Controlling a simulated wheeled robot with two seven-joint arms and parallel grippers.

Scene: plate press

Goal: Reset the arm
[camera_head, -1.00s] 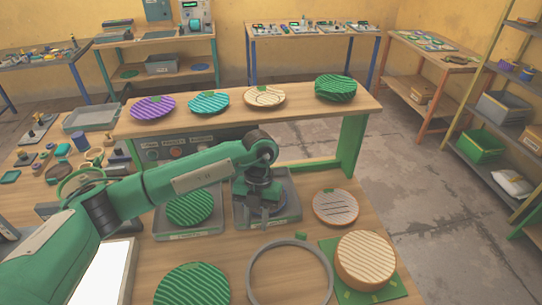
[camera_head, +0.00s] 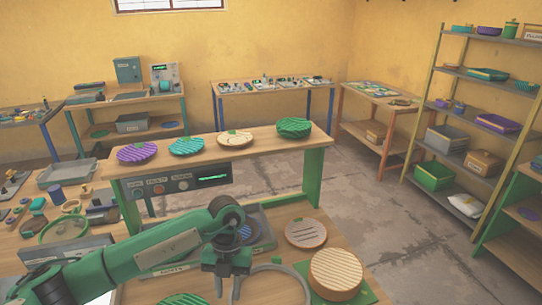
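My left arm is green and comes in from the lower left. Its gripper (camera_head: 228,288) points down over the workbench, left of a grey ring (camera_head: 276,268). The fingers look apart, with nothing seen between them. A grey tray behind the gripper holds a blue striped plate (camera_head: 249,232). Another tray, labelled at its front (camera_head: 170,269), is partly hidden by my arm. My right gripper is not in view.
A round striped tan block (camera_head: 336,272) sits on a green mat, with a flat tan plate (camera_head: 305,233) behind it. A green striped plate (camera_head: 182,300) is cut off below. A raised shelf (camera_head: 262,147) carries several plates. Open floor lies to the right.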

